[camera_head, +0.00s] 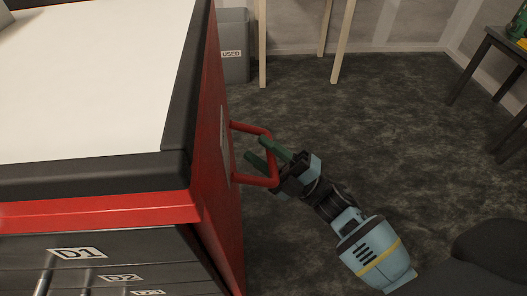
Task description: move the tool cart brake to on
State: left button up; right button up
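The tool cart (207,150) fills the left side, with red sides, a black rim and a white top. A red loop handle (253,181) sticks out from its right side. My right gripper (257,149), with green fingers, is at this handle. Its two fingers are parted and reach across the handle's upright bar, and the fingertips show inside the loop. I cannot tell whether the fingers press on the bar. I cannot make out the cart's brake in this view. My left gripper is not in view.
Drawers marked D1 (77,254) and D2 (121,277) are on the cart's front. A grey bin (234,72) labelled USED stands behind the cart. A dark table (503,42) is at the far right. The dark floor (385,130) between is clear.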

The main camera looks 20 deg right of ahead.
jog(key=v, duration=0.7)
jog(key=shift+s+d+f, duration=0.2)
jog(key=shift+d, duration=0.05)
